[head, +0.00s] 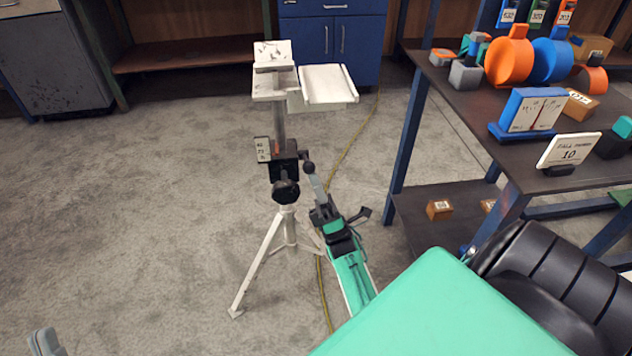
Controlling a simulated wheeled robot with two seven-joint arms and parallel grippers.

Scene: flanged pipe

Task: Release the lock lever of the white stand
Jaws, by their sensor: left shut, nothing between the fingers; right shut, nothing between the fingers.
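The white stand (268,255) stands upright on its tripod legs in the middle of the head view. Its black clamp block (283,165) sits on the post below the white top, with a round black knob (286,191) low on its front. The lock lever (308,167) appears as a short dark arm with a ball end on the block's right side. My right gripper (314,176) is shut and empty, its grey fingertips just below the ball; I cannot tell whether they touch. My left gripper (42,335) is shut and empty at the lower left, far from the stand.
A white tray-like top (327,84) juts right from the stand. A dark workbench (505,150) with coloured parts stands on the right, a blue cabinet (331,38) behind. A yellow cable (350,140) runs along the floor behind the stand. The carpet to the left is clear.

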